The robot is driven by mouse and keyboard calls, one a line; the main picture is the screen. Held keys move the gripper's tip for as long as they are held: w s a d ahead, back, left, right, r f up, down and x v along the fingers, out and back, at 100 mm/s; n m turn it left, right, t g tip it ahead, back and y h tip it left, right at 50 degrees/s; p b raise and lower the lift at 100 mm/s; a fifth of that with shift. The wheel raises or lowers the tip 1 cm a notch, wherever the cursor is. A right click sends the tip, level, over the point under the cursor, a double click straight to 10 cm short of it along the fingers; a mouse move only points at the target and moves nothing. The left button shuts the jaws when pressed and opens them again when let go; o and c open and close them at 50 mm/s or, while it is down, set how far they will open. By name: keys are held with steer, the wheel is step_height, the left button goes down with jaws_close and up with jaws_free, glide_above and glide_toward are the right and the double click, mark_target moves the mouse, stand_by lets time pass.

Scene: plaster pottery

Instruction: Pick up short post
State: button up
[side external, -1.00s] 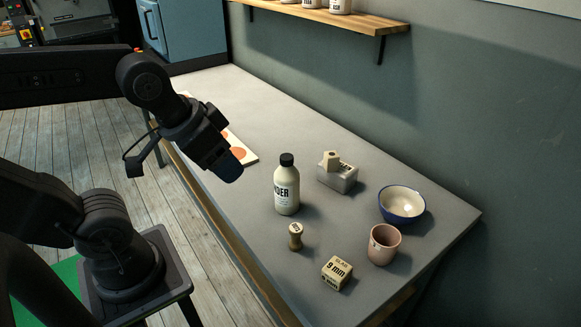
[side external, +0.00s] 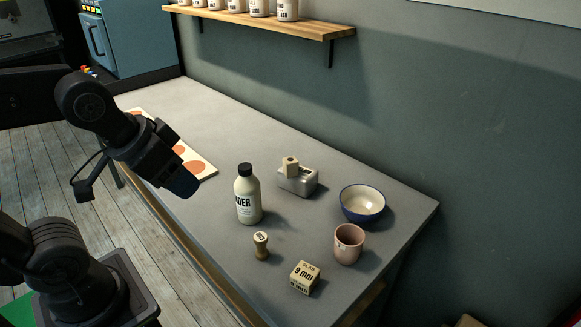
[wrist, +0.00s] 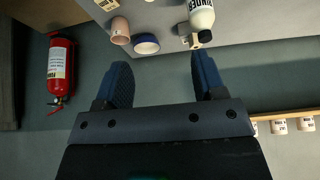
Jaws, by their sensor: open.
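I cannot tell for sure which of the two is the short post. My gripper (side external: 180,184) is above the table's near edge, left of the bottle and well apart from both pieces. In the wrist view my gripper (wrist: 160,59) shows two blue fingers spread wide with nothing between them. The grey block (wrist: 189,40) shows beyond the fingertips there.
The white bottle (side external: 248,200) with a black cap stands between my gripper and the grey block. A blue-rimmed bowl (side external: 362,203), pink cup (side external: 349,245) and "9 mm" block (side external: 305,278) are to the right. A board with orange discs (side external: 198,168) lies at left. The wall shelf (side external: 270,22) holds jars.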

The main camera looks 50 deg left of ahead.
steer(key=shift+o, duration=0.4)
steer(key=shift+w+r, duration=0.1)
steer(key=n+g+y, duration=0.4)
steer(key=n, duration=0.9)
glide_above(291, 160)
steer(key=s+d, duration=0.2)
steer(key=d, duration=0.2)
step_height(291, 160, down, 8)
steer(key=shift+n, duration=0.3)
steer(key=x, duration=0.8)
steer(key=shift+w+a+r, duration=0.1)
steer(key=shift+w+a, duration=0.1)
steer(key=shift+w, duration=0.1)
steer(key=shift+x, duration=2.95)
steer(key=shift+d, duration=0.1)
steer(key=c, duration=1.1)
